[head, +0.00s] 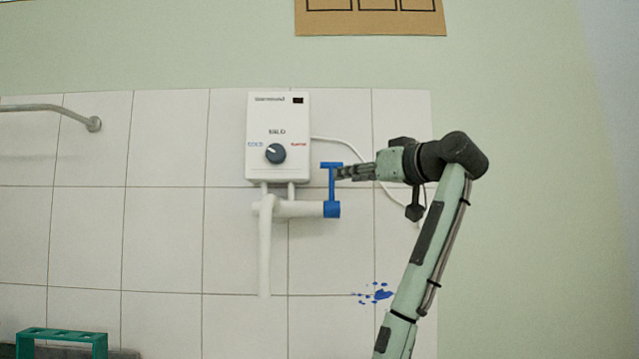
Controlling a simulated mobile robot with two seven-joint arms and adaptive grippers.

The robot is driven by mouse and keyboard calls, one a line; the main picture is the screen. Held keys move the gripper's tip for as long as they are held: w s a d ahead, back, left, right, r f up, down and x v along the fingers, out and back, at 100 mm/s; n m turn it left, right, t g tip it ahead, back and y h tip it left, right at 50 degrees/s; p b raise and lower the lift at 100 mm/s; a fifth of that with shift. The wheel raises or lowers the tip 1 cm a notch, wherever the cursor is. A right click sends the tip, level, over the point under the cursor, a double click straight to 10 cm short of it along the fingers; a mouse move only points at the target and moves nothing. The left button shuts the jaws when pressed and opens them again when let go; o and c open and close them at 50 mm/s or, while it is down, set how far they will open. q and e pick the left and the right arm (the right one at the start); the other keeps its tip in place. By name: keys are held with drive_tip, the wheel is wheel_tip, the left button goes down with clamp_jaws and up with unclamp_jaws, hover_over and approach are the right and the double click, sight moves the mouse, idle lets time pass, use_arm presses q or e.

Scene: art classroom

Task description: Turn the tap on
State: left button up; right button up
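The tap is a white pipe fitting (264,245) below a white wall heater (278,110). Its spout hangs straight down. A blue lever handle (332,190) sits at the right end of the fitting and stands upright, with a short crossbar on top. My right gripper (340,173) reaches in from the right, its fingers pointing left. The fingertips are at the upper part of the blue handle, close to or touching it; contact cannot be told. The fingers look close together, but whether they are shut is unclear. My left gripper is not in view.
The heater has a dark dial (275,153) and a white cable (350,146) running right behind my gripper. A metal rail (45,107) is at the left. A green rack (62,335) stands at lower left. Blue paint splashes (380,294) mark the tiles. The wall left of the tap is clear.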

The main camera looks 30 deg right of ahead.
sight(331, 201)
drive_tip(key=w, duration=0.3)
drive_tip(key=w+p, duration=0.1)
drive_tip(key=w, duration=0.2)
drive_tip(key=shift+w+a+r, duration=0.15)
drive_tip(key=shift+w+a, duration=0.05)
drive_tip(key=shift+w, duration=0.45)
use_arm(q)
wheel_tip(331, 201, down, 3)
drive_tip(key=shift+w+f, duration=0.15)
use_arm(e)
drive_tip(key=shift+c, duration=0.5)
clamp_jaws()
